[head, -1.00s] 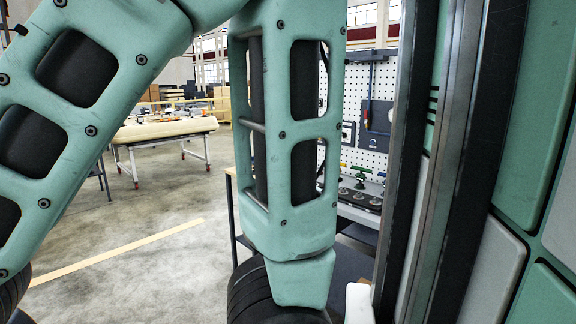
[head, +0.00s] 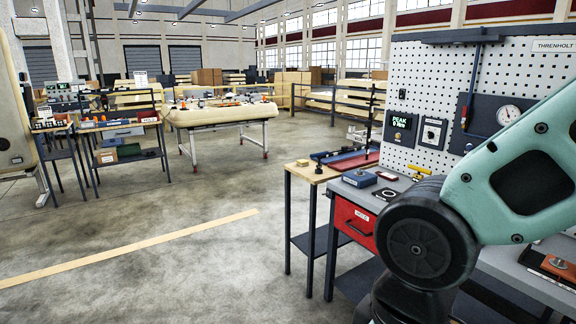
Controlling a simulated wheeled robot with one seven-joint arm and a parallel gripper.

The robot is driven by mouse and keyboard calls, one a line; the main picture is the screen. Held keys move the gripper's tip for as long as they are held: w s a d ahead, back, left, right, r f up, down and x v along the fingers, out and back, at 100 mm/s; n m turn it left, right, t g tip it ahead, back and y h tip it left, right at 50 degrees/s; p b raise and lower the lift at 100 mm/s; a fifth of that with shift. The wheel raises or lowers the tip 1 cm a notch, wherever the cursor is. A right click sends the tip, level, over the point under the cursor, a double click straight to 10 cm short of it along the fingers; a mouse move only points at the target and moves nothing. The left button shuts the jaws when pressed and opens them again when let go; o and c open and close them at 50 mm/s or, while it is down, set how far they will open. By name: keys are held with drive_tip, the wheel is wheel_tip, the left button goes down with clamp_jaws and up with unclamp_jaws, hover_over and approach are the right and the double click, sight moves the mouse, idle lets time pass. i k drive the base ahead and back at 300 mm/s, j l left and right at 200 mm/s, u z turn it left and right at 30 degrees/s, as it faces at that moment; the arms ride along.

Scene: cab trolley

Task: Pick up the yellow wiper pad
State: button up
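I cannot pick out the yellow wiper pad for certain in the head view. A small yellow part (head: 418,170) shows on the grey workbench, partly near my arm, and a tan-yellow box (head: 107,157) sits on a shelf of the dark cart (head: 160,152) at the far left. Both are too small to identify. My green arm with its dark round joint covers the right side of the view and hides part of the bench. My gripper is out of view.
The workbench with a red drawer (head: 354,224) stands at right below a white pegboard (head: 430,75). A narrow wooden-topped table (head: 314,172) adjoins it. A padded table (head: 220,114) stands farther back. The floor (head: 180,210) at left and middle is open.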

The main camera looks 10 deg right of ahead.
sight(301, 163)
drive_tip(key=z, duration=0.1)
drive_tip(key=u, duration=1.95)
drive_tip(key=z, duration=2)
drive_tip(key=i+j, duration=0.15)
drive_tip(key=i, duration=0.4)
drive_tip(key=i+j+z, duration=0.15)
drive_tip(key=i, duration=0.4)
drive_tip(key=i+j, duration=0.25)
drive_tip(key=i, duration=0.3)
drive_tip(key=i+j+z, duration=0.15)
drive_tip(key=i, duration=0.35)
drive_tip(key=i+j, duration=0.35)
drive_tip(key=i, duration=0.2)
drive_tip(key=i+j+z, duration=0.15)
drive_tip(key=i, duration=0.35)
drive_tip(key=i+j, duration=0.45)
drive_tip(key=i+z, duration=0.05)
drive_tip(key=i, duration=0.05)
